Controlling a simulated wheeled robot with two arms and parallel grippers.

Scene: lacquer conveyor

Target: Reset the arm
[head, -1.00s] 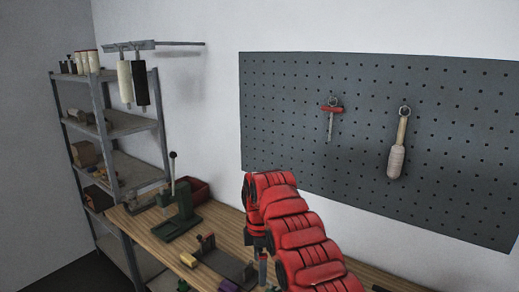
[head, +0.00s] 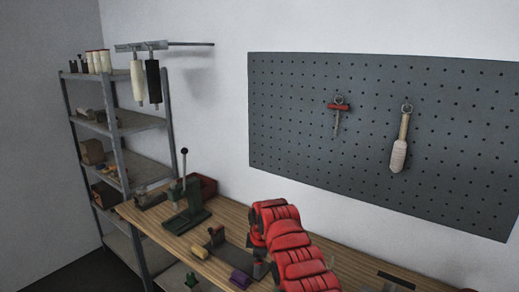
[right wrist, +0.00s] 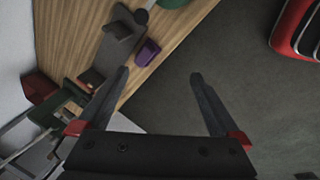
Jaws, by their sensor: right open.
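My red right arm (head: 285,245) rises from the bottom of the head view, in front of the wooden workbench (head: 168,238). One finger overlaps the bench edge in that picture and the other overlaps the grey floor (right wrist: 225,60). My left gripper is not in view.
On the bench are a green lever press (head: 187,207), a red bin (head: 208,187), a grey fixture (head: 232,256) and a purple block (head: 240,279). The purple block also shows in the right wrist view (right wrist: 147,54). A metal shelf (head: 120,160) stands left; a pegboard (head: 370,140) hangs behind.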

